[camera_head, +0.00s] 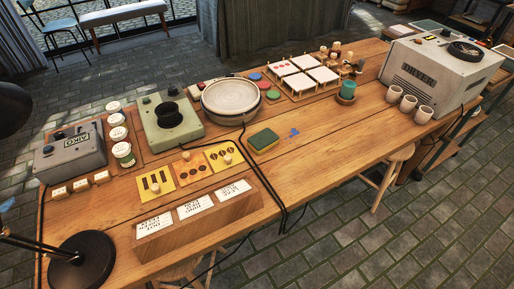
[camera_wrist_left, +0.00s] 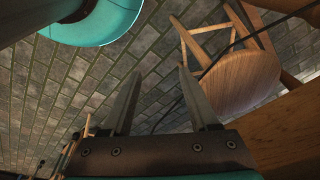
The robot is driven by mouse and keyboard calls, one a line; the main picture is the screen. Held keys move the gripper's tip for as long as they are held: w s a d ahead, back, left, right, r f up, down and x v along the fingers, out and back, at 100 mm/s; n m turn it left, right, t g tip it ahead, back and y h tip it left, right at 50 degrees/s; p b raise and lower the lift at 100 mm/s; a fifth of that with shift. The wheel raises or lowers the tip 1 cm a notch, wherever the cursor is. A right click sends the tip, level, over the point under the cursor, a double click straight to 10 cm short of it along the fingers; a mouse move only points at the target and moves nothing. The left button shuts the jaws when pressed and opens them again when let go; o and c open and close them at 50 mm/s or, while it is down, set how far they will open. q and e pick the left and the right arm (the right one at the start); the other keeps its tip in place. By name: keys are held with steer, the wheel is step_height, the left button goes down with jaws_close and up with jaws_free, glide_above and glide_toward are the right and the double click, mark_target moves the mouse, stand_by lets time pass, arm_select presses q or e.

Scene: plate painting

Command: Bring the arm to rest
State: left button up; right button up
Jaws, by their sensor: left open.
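My left gripper (camera_wrist_left: 158,100) shows in the left wrist view with its two dark fingers apart and nothing between them. It hangs over the grey brick floor (camera_wrist_left: 60,105), beside the wooden table's edge (camera_wrist_left: 290,130). A wooden stool (camera_wrist_left: 240,80) stands beyond the right finger. A teal round part, which seems to be mine, shows at the top left. Neither of my grippers shows in the head view. The right gripper is in no frame.
The wooden table (camera_head: 340,140) holds a white plate (camera_head: 231,97), a green and yellow sponge (camera_head: 264,140), a dryer (camera_head: 440,70), cups (camera_head: 408,104), a teal cup (camera_head: 347,88) and a black lamp base (camera_head: 80,262). Black cables cross the table.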

arm_select(q)
steer(key=s+a+f+g, duration=0.1)
steer(key=s+a+f, duration=0.1)
steer(key=s+f, duration=0.7)
steer(key=s, duration=0.3)
steer(key=shift+s+a+f, duration=0.15)
steer(key=shift+s+f, duration=0.1)
